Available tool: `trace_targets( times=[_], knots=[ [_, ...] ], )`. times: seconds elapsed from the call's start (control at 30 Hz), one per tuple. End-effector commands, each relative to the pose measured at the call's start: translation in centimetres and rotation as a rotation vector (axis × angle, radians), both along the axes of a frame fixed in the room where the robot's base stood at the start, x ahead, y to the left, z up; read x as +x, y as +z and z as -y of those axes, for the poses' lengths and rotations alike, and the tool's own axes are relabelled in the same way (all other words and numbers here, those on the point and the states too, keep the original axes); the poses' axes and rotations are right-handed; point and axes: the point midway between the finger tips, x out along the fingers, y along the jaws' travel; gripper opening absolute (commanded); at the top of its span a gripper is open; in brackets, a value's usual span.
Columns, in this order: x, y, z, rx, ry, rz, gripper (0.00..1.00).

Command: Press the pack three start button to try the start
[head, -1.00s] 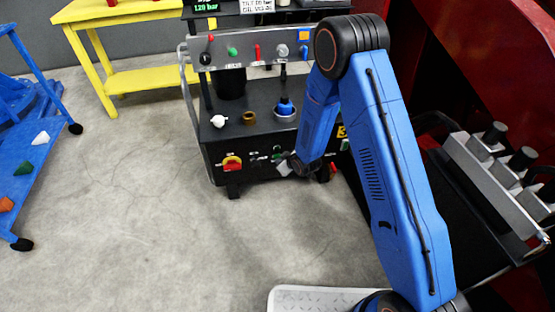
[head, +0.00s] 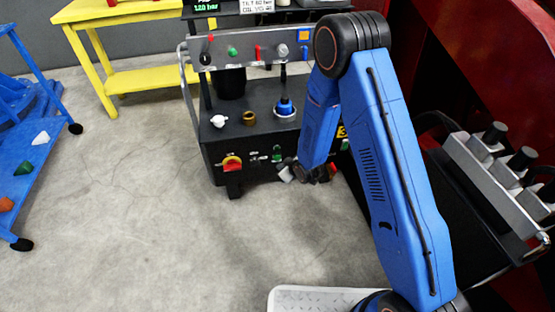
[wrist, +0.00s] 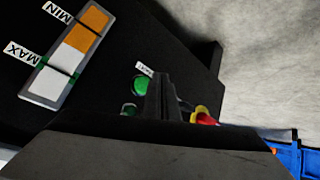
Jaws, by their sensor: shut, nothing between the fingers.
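The black power pack (head: 222,140) stands in the middle of the head view. In the wrist view an upper green button (wrist: 141,84) has a small white label, too small to read surely. A second green round control (wrist: 129,109) shows partly below it. My gripper (wrist: 162,95) is shut and empty, its fingertips beside the green buttons in the picture. I cannot tell whether they touch the panel. In the head view my forearm partly hides the gripper.
A level gauge (wrist: 70,55) marked MIN and MAX is on the pack. A yellow table (head: 150,80) and blue cart (head: 30,150) stand left. Red machinery (head: 480,60) is at right.

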Motion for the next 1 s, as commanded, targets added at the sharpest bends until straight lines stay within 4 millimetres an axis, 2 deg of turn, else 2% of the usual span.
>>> trace_targets(
  times=[0.4, 1.0],
  knots=[
    [-3.0, 0.0, 0.8, 0.0, 0.001, 0.0, 0.0],
    [-3.1, 0.0, 0.9, 0.0, 0.0, 0.0, 0.0]
  ],
)
